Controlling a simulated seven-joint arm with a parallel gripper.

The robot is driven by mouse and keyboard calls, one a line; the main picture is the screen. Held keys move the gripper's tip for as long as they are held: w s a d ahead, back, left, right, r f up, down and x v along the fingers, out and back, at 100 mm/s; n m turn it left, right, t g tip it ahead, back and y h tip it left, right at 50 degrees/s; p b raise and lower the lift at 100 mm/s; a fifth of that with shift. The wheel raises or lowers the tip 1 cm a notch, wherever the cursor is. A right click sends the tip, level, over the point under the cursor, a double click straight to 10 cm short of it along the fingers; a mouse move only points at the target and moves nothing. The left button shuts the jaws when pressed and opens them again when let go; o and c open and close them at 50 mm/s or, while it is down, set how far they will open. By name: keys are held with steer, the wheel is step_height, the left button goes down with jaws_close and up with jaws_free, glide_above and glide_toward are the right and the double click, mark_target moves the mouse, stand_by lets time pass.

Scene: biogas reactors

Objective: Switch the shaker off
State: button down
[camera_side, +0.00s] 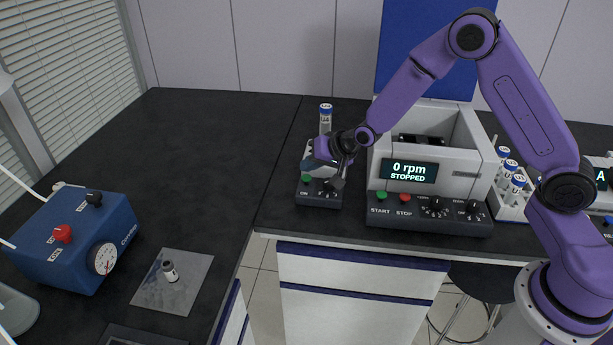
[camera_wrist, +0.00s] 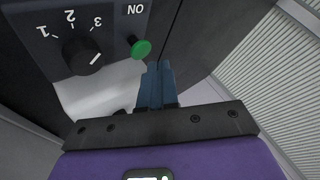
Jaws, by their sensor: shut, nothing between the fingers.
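The small dark-based device with a green ON button, which looks like the shaker (camera_side: 318,200), stands left of the big grey machine. In the wrist view its front panel (camera_wrist: 108,18) appears upside down, with the green button (camera_wrist: 141,49) and a black knob (camera_wrist: 83,57) marked 1, 2, 3. My gripper (camera_side: 338,184) is shut and empty in front of the panel. In the wrist view its fingertips (camera_wrist: 158,68) are close beside the green button; I cannot tell whether they touch it.
The grey machine (camera_side: 446,150) reads "0 rpm STOPPED" and has START and STOP buttons. A capped tube (camera_side: 326,118) stands upright at the shaker. A tube rack (camera_side: 513,205) is at right. The left bench is mostly clear.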

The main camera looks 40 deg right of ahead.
mark_target(310, 178)
steer(key=shift+r, duration=2.9)
steer(key=s+a+r+n+g, duration=0.1)
steer(key=s+a+n+g, duration=0.1)
steer(key=s, duration=0.4)
steer(key=s+a+r+n+g, duration=0.1)
steer(key=s+a+r+n, duration=0.15)
steer(key=s, duration=0.35)
steer(key=s+d+n+g+h, duration=0.1)
steer(key=s+d+n, duration=0.2)
steer(key=s, duration=0.6)
steer(key=s+d+r+n+g+h, duration=0.1)
steer(key=s+n, duration=0.4)
steer(key=s, duration=0.5)
steer(key=s+d+r+n+g, duration=0.1)
steer(key=s+d+n+g, duration=0.2)
steer(key=s, duration=0.7)
steer(key=d+n, duration=0.2)
steer(key=shift+d+r+h, duration=0.25)
steer(key=shift+d+h, duration=0.05)
steer(key=shift+h, duration=0.1)
